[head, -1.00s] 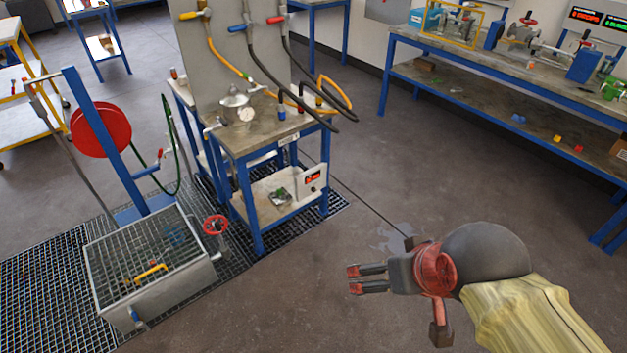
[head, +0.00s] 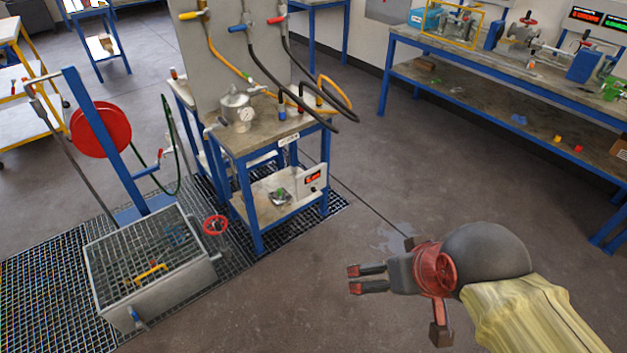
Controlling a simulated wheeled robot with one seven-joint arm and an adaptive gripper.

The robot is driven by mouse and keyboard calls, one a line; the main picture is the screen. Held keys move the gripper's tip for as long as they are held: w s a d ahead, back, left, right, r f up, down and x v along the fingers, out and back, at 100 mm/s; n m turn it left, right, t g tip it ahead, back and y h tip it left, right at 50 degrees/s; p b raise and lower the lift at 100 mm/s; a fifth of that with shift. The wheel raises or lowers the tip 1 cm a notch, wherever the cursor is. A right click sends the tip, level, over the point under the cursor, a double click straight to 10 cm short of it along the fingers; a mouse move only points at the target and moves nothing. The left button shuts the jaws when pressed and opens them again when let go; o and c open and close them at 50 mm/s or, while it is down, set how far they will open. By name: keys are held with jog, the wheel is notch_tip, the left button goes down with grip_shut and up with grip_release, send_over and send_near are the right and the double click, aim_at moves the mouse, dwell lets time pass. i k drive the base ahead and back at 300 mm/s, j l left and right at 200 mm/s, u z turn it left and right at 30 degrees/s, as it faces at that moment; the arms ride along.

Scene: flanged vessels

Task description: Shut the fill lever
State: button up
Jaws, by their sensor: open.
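Several levers are in view, and I cannot tell which is the fill lever. A yellow lever (head: 192,15), a blue lever (head: 238,28) and a red lever (head: 277,20) sit on hoses on the grey upright panel (head: 235,65). A lidded metal vessel (head: 236,106) with a round gauge stands on the bench below. A red-handled lever (head: 160,154) is on the blue reel stand, and a blue lever (head: 136,315) is low on the grated tank. My gripper (head: 354,279) is open and empty at the lower right, over bare floor, apart from all of these.
The grated tank (head: 150,262) has a red handwheel (head: 215,225) beside it and stands on floor grating (head: 50,285). A red hose reel (head: 100,130) stands behind it. A long bench (head: 500,75) with equipment lines the right. The floor between is clear, with a wet patch (head: 388,238).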

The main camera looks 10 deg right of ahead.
aim_at(139, 323)
jog(key=u, duration=1.8)
jog(key=i+j, duration=0.4)
jog(key=i+j+z, duration=0.15)
jog(key=i+j, duration=0.55)
jog(key=j, duration=0.25)
jog(key=i+j+z, duration=0.1)
jog(key=i+j, duration=0.25)
jog(key=j, duration=0.1)
